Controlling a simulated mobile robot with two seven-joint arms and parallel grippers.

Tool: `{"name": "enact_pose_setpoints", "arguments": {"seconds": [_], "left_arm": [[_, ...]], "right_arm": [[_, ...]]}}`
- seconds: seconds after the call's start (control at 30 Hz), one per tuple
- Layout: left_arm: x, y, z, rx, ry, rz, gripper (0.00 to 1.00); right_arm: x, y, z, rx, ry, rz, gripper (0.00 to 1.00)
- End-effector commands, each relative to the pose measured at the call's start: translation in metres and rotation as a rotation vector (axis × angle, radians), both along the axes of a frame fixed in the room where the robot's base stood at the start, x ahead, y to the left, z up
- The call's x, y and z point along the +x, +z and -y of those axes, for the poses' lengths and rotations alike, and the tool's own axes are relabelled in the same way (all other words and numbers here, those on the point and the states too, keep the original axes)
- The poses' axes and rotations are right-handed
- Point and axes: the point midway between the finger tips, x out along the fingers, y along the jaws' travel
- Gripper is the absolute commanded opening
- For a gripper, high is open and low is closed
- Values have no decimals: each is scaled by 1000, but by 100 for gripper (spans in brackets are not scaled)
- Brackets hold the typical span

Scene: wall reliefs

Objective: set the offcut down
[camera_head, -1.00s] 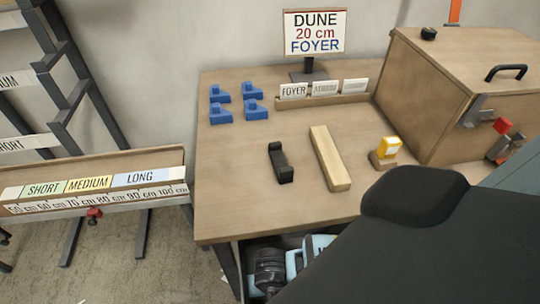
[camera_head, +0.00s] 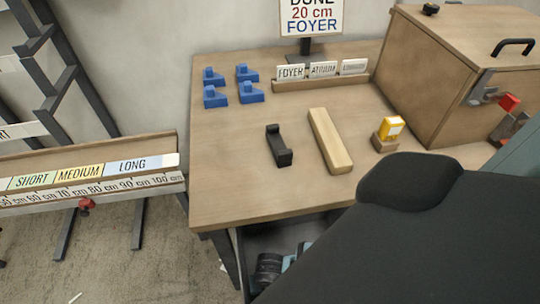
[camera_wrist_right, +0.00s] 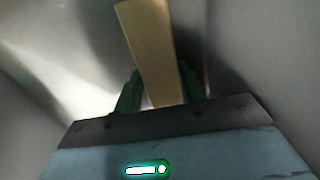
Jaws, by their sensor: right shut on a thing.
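In the right wrist view my right gripper (camera_wrist_right: 160,90) has its green fingers on both sides of a pale wooden offcut (camera_wrist_right: 147,40). The offcut is a long flat strip that sticks out past the fingertips, slightly tilted. Smooth, blurred grey surfaces surround it; I cannot tell whether it touches them. The right gripper and this offcut do not show in the head view, where only a dark arm part of mine crosses the lower right. My left gripper is in neither view.
A wooden workbench (camera_head: 225,190) carries several blue blocks (camera_head: 251,93), a black holder (camera_head: 278,146), a wooden bar (camera_head: 330,142), a yellow device (camera_head: 390,128), and a wooden box (camera_head: 425,80). A labelled length rack (camera_head: 100,182) stands left. The bench's front left is clear.

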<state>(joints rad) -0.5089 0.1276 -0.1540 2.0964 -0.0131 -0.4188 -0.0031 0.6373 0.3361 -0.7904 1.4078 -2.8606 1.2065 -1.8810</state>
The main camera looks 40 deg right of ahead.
Motion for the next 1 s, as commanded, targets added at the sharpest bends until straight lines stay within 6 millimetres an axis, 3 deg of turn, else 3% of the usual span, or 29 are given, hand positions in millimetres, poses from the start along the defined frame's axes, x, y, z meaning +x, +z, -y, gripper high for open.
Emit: {"name": "enact_pose_setpoints", "arguments": {"seconds": [0.33,0.37,0.5,0.83,1.0], "left_arm": [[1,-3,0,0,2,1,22],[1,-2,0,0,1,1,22],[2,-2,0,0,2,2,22],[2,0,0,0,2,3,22],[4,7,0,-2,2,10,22]], "right_arm": [[0,-3,0,0,1,0,16],[0,-3,0,0,1,0,43],[0,-2,0,1,1,1,61],[0,-1,0,1,0,1,62],[2,17,0,1,3,5,62]]}}
